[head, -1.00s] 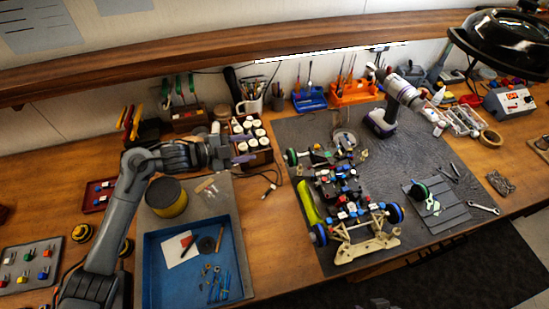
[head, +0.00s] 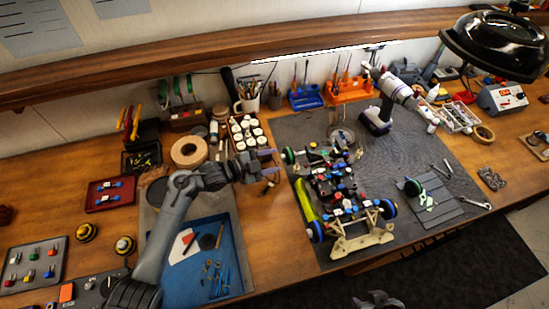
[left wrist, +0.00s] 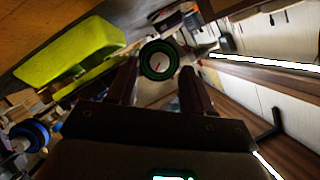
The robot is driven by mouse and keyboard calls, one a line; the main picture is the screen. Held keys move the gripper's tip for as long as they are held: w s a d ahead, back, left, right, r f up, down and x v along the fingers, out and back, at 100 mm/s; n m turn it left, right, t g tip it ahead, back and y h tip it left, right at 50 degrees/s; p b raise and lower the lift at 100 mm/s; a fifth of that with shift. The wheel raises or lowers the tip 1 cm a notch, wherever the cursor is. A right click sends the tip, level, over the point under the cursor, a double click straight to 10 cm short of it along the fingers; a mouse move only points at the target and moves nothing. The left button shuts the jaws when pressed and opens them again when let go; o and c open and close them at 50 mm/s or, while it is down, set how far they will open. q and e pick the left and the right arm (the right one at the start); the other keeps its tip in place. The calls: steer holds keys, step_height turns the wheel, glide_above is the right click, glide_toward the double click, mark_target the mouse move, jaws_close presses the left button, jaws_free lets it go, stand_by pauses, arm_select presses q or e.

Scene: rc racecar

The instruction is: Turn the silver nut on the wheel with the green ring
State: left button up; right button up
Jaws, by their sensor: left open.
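The RC car (head: 338,190) stands on the grey mat. Its far-left wheel with a green ring (head: 288,156) faces my left gripper (head: 272,162), whose fingers are apart just left of it. In the left wrist view the green-ringed wheel (left wrist: 158,60) shows ahead, between the fingertips of the open left gripper (left wrist: 160,82). The wheel's centre looks pale with a small red mark; I cannot make out the silver nut clearly. A grey part at the bottom edge may be my right gripper (head: 377,301).
A rack of white-capped bottles (head: 247,133) stands close behind my left gripper. A yellow-green body piece (head: 305,200) lies along the car's left side. A blue tray (head: 205,262) is below my left arm.

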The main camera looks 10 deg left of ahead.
arm_select(q)
steer(key=shift+x, duration=0.85)
jaws_close()
